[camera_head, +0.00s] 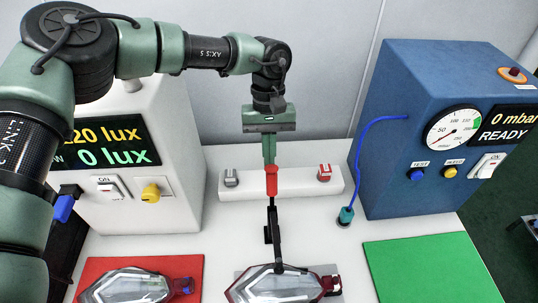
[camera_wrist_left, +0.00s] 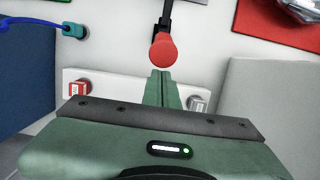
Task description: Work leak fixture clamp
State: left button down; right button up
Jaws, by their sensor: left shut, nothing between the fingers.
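The fixture clamp has a red handle (camera_head: 271,181) and a black arm (camera_head: 273,225) that reaches down to a tail lamp (camera_head: 275,285) at the bottom middle of the head view. My left gripper (camera_head: 269,158) is shut and empty, pointing down at the end of the red handle. In the left wrist view the closed green fingertips (camera_wrist_left: 161,75) are right at the rounded end of the red handle (camera_wrist_left: 163,52). I cannot tell whether they touch it. The lamp's lower part is cut off by the frame. My right gripper is not in view.
A white bar (camera_head: 255,189) with grey and red blocks stands behind the clamp. The blue leak tester (camera_head: 400,150) reads 0 mbar, READY; its hose ends in a teal connector (camera_head: 346,215). A second lamp (camera_head: 125,288) lies on the red mat (camera_head: 190,264). The green mat (camera_head: 425,270) is bare.

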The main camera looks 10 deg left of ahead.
aim_at(271, 172)
pick_arm(q)
jog(key=s, duration=0.1)
jog(key=b, duration=0.1)
jog(key=s, duration=0.1)
jog(key=shift+s+d+r, duration=0.3)
jog(key=shift+s+r, duration=0.05)
jog(key=shift+r, duration=0.05)
jog(key=shift+s+r+b, duration=0.35)
jog(key=shift+s+b, duration=0.15)
jog(key=shift+d, duration=0.1)
jog(key=b+v, duration=0.1)
jog(key=v, duration=0.7)
jog(key=shift+f, duration=0.1)
